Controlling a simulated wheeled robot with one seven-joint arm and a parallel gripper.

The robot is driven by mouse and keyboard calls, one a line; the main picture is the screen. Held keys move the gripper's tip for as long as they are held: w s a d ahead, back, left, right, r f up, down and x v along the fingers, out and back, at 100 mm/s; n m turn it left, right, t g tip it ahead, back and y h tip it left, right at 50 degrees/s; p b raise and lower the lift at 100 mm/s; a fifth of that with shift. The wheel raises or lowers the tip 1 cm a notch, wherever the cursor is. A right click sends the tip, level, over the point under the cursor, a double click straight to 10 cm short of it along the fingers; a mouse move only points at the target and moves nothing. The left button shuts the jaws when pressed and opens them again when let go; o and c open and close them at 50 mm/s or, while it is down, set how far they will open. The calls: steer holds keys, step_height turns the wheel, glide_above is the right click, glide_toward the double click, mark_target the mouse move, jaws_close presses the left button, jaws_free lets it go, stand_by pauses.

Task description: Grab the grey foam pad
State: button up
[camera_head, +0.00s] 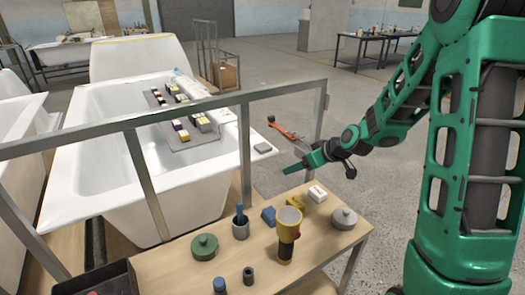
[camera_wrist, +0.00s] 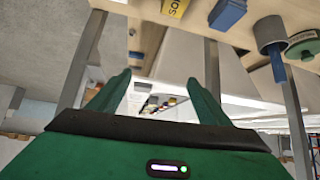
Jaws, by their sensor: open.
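The small flat grey foam pad (camera_head: 263,147) lies at the right end of the white bathtub's rim, just behind the metal frame.
A metal frame rail (camera_head: 190,111) and its uprights stand between bench and bathtub (camera_head: 95,190). The wooden bench (camera_head: 165,268) carries a yellow torch-like item (camera_head: 288,232), grey cup (camera_head: 240,230), blue block (camera_head: 268,215), white box (camera_head: 317,193) and round lids.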

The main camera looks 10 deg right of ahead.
steer(key=w+a+f+t+y, duration=0.2)
steer(key=w+a+t, duration=0.15)
steer(key=w, duration=0.45)
steer(key=m+t+h, duration=0.1)
steer(key=t, duration=0.2)
glide_toward(265, 148)
steer(key=x, duration=0.5)
steer(key=shift+d, duration=0.25)
steer(key=shift+t, duration=0.25)
steer(key=shift+a+x, duration=0.15)
steer(key=shift+x, duration=1.1)
steer(key=shift+a+x, duration=0.1)
steer(key=shift+x, duration=1.2)
steer(key=shift+s+f, duration=0.1)
steer(key=shift+s, duration=0.05)
steer(key=c, duration=1.1)
